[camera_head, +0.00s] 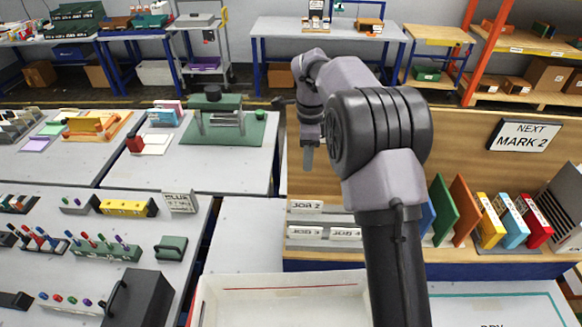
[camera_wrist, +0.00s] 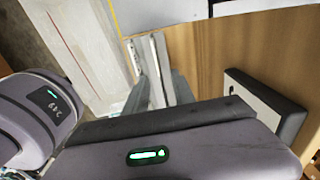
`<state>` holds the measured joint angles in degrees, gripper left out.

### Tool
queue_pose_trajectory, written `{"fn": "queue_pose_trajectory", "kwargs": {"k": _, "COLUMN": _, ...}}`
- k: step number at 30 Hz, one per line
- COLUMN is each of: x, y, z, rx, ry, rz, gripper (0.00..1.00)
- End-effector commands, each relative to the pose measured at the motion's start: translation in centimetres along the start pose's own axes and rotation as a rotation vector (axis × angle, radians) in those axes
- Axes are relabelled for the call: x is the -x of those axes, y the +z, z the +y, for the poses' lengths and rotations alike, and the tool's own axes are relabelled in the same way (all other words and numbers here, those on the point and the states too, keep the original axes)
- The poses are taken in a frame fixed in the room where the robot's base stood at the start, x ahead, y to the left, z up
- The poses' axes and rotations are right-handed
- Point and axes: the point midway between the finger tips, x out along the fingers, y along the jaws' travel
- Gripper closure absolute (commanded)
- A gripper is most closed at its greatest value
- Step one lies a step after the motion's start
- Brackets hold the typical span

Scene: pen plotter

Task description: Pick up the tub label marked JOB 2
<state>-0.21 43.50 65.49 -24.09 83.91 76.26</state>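A white tub label reading JOB 2 (camera_head: 304,206) stands in the upper row of a rack at the left end of the wooden station. Below it are two more white labels, JOB 3 (camera_head: 305,232) and one (camera_head: 346,234) whose number I cannot read clearly. My gripper (camera_head: 309,160) hangs above the JOB 2 label, pointing down and clear of it. In the wrist view, pale upright strips (camera_wrist: 150,58), probably labels, show beyond my grey fingers (camera_wrist: 160,92); their text is not readable. No held object is visible, and the gap between the fingers is unclear.
Coloured upright boards (camera_head: 462,211) and binders (camera_head: 508,220) stand to the right. A white tray (camera_head: 280,305) lies in front. Plotter benches with pens (camera_head: 105,245) are at left.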

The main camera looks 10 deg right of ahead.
Motion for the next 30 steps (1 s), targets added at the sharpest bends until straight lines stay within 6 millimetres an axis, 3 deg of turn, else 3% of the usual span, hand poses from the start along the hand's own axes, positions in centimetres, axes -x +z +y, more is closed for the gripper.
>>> {"fn": "queue_pose_trajectory", "kwargs": {"k": 2, "x": -1.2, "y": 0.0, "z": -0.2, "rx": -0.019, "ry": 0.008, "rz": 0.004, "gripper": 0.69}}
{"fn": "queue_pose_trajectory", "kwargs": {"k": 12, "x": -10.9, "y": -0.1, "z": -0.1, "rx": -0.017, "ry": 0.007, "rz": 0.004, "gripper": 0.69}}
{"fn": "queue_pose_trajectory", "kwargs": {"k": 17, "x": -12.9, "y": -0.1, "z": -0.1, "rx": -0.018, "ry": 0.006, "rz": 0.004, "gripper": 0.69}}
{"fn": "queue_pose_trajectory", "kwargs": {"k": 24, "x": -17.2, "y": -0.3, "z": 0.7, "rx": -0.017, "ry": 0.007, "rz": 0.004, "gripper": 0.69}}
{"fn": "queue_pose_trajectory", "kwargs": {"k": 30, "x": -17.9, "y": -0.3, "z": 0.7, "rx": -0.017, "ry": 0.004, "rz": 0.003, "gripper": 0.69}}
